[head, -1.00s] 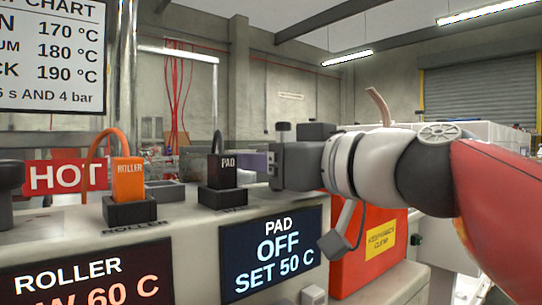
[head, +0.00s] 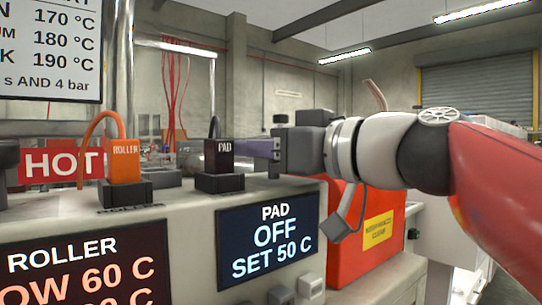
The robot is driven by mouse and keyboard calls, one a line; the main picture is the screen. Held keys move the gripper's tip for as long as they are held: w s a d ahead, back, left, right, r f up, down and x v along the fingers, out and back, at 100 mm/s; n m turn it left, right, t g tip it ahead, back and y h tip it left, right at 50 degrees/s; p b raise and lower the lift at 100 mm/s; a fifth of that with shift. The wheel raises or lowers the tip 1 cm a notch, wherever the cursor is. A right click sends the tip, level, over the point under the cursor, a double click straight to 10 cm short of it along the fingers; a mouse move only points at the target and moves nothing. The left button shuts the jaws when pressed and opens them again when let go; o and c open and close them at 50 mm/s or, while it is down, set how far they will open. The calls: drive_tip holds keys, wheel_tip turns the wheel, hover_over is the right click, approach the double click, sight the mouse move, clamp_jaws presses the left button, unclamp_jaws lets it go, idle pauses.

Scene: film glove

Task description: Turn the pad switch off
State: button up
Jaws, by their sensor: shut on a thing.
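The black block lettered PAD (head: 219,157) stands upright in a dark base (head: 219,183) on the machine's top ledge, with a cord rising from it. My gripper (head: 240,150) comes in from the right. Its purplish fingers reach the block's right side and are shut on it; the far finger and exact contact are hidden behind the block. The pad display (head: 268,245) below reads PAD, OFF, SET 50 C.
An orange ROLLER block (head: 125,160) with an orange cord stands in its own base to the left. A red HOT sign (head: 62,163) is behind it. The roller display (head: 80,265) is at lower left. A red box (head: 350,255) stands below my arm.

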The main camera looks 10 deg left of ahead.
drive_tip(key=n+g+y+b, duration=0.1)
drive_tip(key=g, duration=0.1)
drive_tip(key=n+g, duration=0.2)
drive_tip(key=shift+s+a+f+y+b, duration=0.1)
drive_tip(key=shift+f+y+b, duration=0.05)
drive_tip(key=shift+y+b, duration=0.25)
drive_tip(key=n+g, duration=0.2)
drive_tip(key=g, duration=0.1)
drive_tip(key=shift+s, duration=0.15)
drive_tip(key=shift+s+n+g+p, duration=0.2)
drive_tip(key=shift+n+g+p, duration=0.45)
drive_tip(key=shift+g, duration=0.65)
drive_tip(key=o, duration=0.9)
drive_tip(key=shift+o, duration=0.2)
drive_tip(key=d, duration=0.7)
drive_tip(key=shift+w+d, duration=0.35)
drive_tip(key=shift+d, duration=0.05)
